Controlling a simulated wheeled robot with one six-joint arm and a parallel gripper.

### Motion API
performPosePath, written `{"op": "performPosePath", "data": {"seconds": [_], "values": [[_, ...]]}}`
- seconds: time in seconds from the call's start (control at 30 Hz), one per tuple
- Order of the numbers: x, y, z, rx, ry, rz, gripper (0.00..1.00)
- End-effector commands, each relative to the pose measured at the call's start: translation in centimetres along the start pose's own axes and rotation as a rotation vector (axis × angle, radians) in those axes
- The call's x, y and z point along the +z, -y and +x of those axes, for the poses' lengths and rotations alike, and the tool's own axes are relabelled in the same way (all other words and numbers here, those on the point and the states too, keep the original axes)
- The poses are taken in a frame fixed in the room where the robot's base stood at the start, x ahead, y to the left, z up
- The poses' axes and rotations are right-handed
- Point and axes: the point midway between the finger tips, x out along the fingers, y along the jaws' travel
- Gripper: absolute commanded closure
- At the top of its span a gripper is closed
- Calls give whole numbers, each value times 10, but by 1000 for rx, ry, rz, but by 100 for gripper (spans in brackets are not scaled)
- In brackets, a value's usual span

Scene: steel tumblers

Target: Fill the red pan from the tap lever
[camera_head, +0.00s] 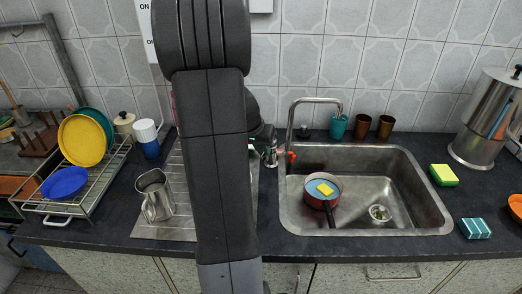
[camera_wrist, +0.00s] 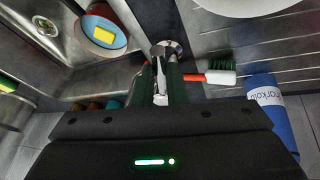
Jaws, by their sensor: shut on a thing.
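The red pan (camera_head: 334,199) sits upright in the left part of the sink, its dark handle toward the front edge. Its inside is pale blue, with a yellow block in it. The pan also shows at the top left of the wrist view (camera_wrist: 89,43). The chrome tap (camera_head: 291,120) stands at the sink's back left, its spout reaching right; I see no stream. My gripper (camera_wrist: 160,92) is shut on a small chrome piece between its fingers beside the tap base, apparently the tap lever. In the head view my arm partly hides this spot.
A red-handled brush with green bristles (camera_wrist: 222,70) lies by the gripper, beside a blue bottle (camera_wrist: 272,115). Cups (camera_head: 362,126) stand behind the sink. A steel jug (camera_head: 155,196) stands on the left drainboard. The sink's right half is clear around its drain (camera_head: 379,212).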

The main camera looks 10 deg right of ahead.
Motion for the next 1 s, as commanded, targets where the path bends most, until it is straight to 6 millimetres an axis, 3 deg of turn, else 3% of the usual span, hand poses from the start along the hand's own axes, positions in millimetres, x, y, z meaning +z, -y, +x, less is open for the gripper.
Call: {"op": "performPosePath", "data": {"seconds": [0.17,0.2,0.3,0.67,0.87,1.0], "values": [[-1,0,0,1,-1,-2,100],[-1,0,0,1,-1,-2,86],[0,0,0,1,-1,-2,67],[-1,0,-4,1,-2,-1,66],[-1,1,-31,-2,-4,-1,66],[-1,1,-63,-3,-6,-1,66]]}}
